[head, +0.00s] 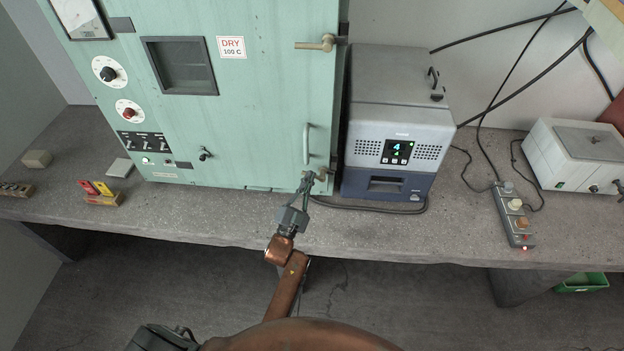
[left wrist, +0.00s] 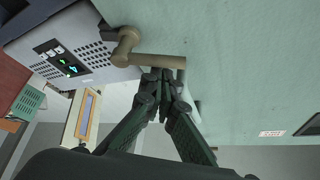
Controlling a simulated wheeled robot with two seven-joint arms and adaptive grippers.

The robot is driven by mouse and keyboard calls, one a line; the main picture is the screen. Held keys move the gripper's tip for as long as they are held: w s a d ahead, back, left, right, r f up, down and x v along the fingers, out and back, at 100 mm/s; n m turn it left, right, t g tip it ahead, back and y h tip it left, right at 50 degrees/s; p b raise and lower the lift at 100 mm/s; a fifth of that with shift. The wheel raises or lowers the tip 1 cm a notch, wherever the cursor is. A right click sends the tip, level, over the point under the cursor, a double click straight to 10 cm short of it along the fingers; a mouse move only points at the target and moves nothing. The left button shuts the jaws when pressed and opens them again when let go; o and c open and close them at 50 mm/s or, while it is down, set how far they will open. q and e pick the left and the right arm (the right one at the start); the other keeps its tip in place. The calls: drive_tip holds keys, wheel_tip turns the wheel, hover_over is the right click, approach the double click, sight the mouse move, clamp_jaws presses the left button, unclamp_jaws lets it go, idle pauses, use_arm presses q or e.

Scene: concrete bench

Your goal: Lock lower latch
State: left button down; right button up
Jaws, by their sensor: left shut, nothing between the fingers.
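The lower latch (head: 322,173) is a tan-brown lever at the lower right edge of the green cabinet door (head: 260,110); my gripper partly hides it in the head view. In the left wrist view the latch (left wrist: 150,60) shows larger, its round pivot at the left and its bar reaching across the door face. My left gripper (head: 306,178) is shut and empty at the latch. In the left wrist view its fingertips (left wrist: 163,74) are close together beside the bar; I cannot tell whether they touch it. My right gripper is not in view.
The upper latch (head: 315,44) lies across the door's edge. A vertical handle (head: 306,143) is just above the lower latch. A grey-blue instrument (head: 398,125) stands close on the right, with a black cable (head: 370,207) before it. The bench front (head: 400,235) is clear.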

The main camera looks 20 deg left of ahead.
use_arm(q)
drive_tip(key=shift+a+f+b, duration=0.3)
drive_tip(key=shift+a+f, duration=0.05)
drive_tip(key=shift+f, duration=0.45)
drive_tip(key=shift+s+a+f, duration=0.1)
drive_tip(key=shift+s+f, duration=0.05)
drive_tip(key=shift+f, duration=0.35)
drive_tip(key=v, duration=0.7)
drive_tip(key=shift+s+r, duration=0.2)
drive_tip(key=shift+r, duration=0.15)
